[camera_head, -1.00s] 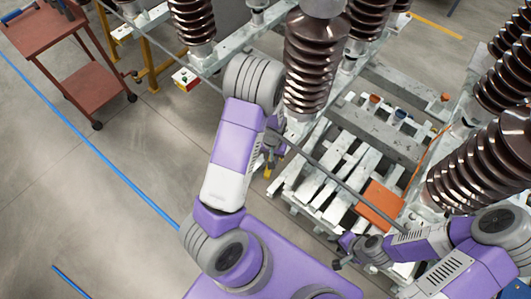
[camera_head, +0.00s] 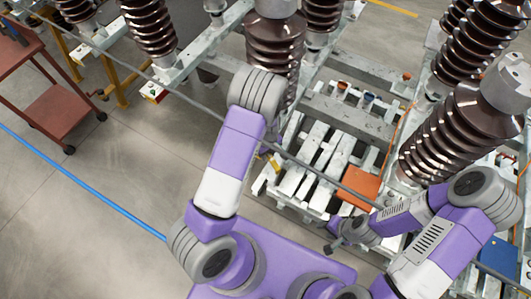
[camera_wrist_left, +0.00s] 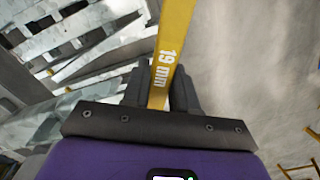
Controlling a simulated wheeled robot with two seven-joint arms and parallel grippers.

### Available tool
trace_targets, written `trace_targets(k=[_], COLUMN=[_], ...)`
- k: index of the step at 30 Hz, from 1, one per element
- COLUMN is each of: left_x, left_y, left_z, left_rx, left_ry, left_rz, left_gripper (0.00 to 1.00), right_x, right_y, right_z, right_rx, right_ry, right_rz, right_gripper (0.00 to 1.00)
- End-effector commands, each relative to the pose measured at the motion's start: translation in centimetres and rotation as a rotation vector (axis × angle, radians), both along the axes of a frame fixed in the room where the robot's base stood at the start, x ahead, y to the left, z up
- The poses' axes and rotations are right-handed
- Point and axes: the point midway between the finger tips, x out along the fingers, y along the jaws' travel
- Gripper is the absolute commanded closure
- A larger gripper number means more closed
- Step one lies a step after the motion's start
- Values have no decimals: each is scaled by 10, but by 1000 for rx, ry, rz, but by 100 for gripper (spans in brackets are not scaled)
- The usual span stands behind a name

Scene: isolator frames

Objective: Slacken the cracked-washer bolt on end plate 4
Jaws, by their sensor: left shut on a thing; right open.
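My left gripper (camera_wrist_left: 160,92) is shut on a yellow spanner (camera_wrist_left: 172,45) marked "19 mm" in the left wrist view. The spanner's far end runs out of the top of that view. In the head view the yellow spanner (camera_head: 274,163) shows as a small piece beside the slatted frame; my left forearm and a grey rod partly hide the left gripper there. My right gripper (camera_head: 332,243) is open and appears empty, near the frame's front edge. I cannot make out the cracked-washer bolt or a number on any end plate.
Tall brown ribbed insulators (camera_head: 275,45) stand behind, with others (camera_head: 450,130) at the right. A grey rod (camera_head: 180,88) crosses the view. An orange plate (camera_head: 360,190) lies on the slatted frame (camera_head: 298,182). A red cart (camera_head: 55,112) stands left.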

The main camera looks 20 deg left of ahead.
Motion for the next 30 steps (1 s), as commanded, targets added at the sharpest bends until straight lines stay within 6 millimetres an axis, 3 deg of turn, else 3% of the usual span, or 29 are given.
trace_targets(k=[7,30], left_x=[0,0], left_y=[0,0], left_z=[8,70], left_rx=[-1,0], left_ry=[-1,0], left_rz=[-1,-2], left_gripper=[100,100], right_x=[0,0], right_y=[0,0], right_z=[7,59], right_rx=[0,0], right_ry=[0,0], right_rz=[0,0], right_gripper=[57,57])
